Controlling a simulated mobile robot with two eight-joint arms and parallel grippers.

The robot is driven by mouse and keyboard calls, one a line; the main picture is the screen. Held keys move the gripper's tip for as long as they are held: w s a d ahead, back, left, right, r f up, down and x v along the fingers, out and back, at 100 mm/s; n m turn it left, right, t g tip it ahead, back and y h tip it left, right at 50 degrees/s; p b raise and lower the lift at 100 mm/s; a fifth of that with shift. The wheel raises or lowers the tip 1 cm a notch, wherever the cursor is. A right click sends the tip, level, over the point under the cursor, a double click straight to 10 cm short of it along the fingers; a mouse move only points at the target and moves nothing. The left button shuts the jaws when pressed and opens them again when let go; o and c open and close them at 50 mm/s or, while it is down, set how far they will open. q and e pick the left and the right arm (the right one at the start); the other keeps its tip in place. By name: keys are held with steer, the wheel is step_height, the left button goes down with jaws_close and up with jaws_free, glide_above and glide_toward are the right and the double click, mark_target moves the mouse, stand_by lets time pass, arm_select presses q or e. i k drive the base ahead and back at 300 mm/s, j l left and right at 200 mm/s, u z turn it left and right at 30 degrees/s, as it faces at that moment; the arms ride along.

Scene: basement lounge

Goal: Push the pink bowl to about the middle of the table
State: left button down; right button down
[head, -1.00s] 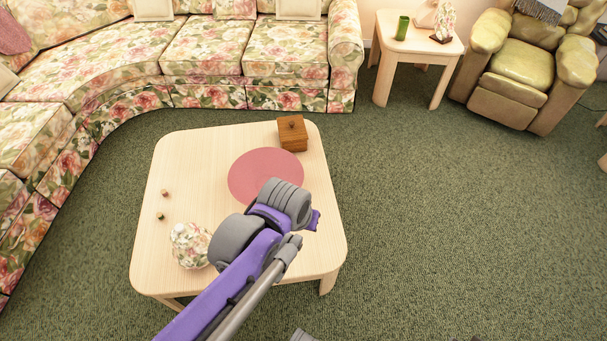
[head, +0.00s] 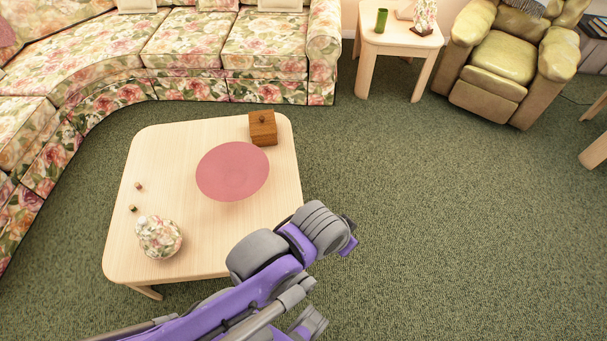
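The pink bowl (head: 233,172) sits upright on the pale wooden table (head: 160,185), right of the table's middle and a little toward its far side. All of its rim shows. My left arm comes in from the bottom left. Its gripper end (head: 350,236) is beyond the table's right front corner, apart from the bowl. The fingers are mostly hidden behind the wrist, so I cannot tell if they are open or shut. My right gripper is not clearly in view.
A wooden box (head: 263,128) stands just behind the bowl at the right. A floral round jar (head: 159,237) stands at the front left, with two tiny items behind it. A floral sofa (head: 185,45) lies beyond.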

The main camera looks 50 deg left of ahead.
mark_target(231, 172)
steer(key=i+l+u, duration=0.15)
steer(key=i+u, duration=0.35)
steer(key=i+l+u, duration=0.3)
steer(key=i+u, duration=0.75)
steer(key=u, duration=0.15)
steer(key=i+u, duration=0.35)
steer(key=k+l, duration=0.05)
